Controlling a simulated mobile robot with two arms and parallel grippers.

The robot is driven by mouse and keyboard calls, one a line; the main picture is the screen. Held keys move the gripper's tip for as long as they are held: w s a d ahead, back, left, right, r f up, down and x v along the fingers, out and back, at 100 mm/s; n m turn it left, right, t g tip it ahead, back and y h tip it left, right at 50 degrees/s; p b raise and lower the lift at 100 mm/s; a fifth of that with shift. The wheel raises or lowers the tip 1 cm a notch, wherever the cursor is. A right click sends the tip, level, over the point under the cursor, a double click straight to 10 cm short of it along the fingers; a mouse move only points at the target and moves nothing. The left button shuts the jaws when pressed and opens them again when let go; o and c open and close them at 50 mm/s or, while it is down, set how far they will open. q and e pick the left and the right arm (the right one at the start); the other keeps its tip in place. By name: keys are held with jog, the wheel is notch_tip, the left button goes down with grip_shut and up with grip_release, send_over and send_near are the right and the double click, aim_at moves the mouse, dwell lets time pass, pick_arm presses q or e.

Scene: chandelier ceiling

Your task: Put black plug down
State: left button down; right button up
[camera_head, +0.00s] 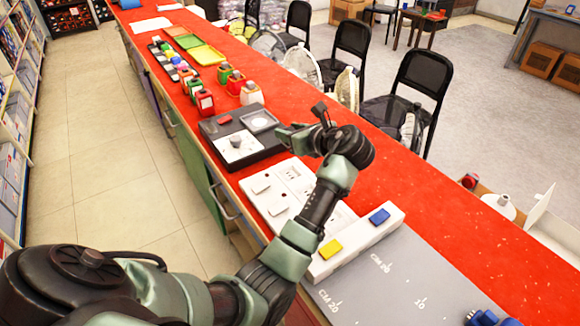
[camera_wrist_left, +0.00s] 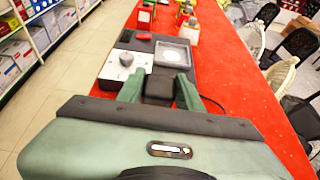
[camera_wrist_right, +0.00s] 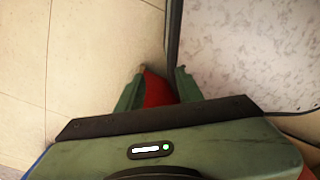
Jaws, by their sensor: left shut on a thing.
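The black plug (camera_wrist_left: 158,88) is between the fingers of my left gripper (camera_wrist_left: 160,80), which is shut on it. In the head view, this gripper (camera_head: 310,130) is over the red counter, beside a white socket panel (camera_head: 265,188) and a dark tray (camera_head: 213,128). The plug's underside is hidden, so I cannot tell whether it touches the counter. A thin dark cord (camera_wrist_left: 212,101) shows at its right in the left wrist view. My right gripper (camera_wrist_right: 160,78) is open in the right wrist view, with a red surface behind its fingers and nothing visibly held.
The dark tray holds a white dial plate (camera_head: 238,147) and a square dish (camera_head: 259,121). A white block with yellow and blue buttons (camera_head: 360,240) and a grey board (camera_head: 400,285) are nearer. Bottles (camera_head: 205,102) stand farther back. Red counter (camera_head: 420,205) is bare to the right.

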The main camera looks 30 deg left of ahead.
pick_arm(q)
notch_tip(320, 180, down, 12)
jog(key=shift+r+b, duration=0.25)
jog(key=shift+b, duration=0.05)
jog(key=c, duration=0.9)
grip_release()
jog(key=v, duration=0.7)
jog(key=shift+s+d, duration=0.15)
jog(key=shift+d, duration=0.05)
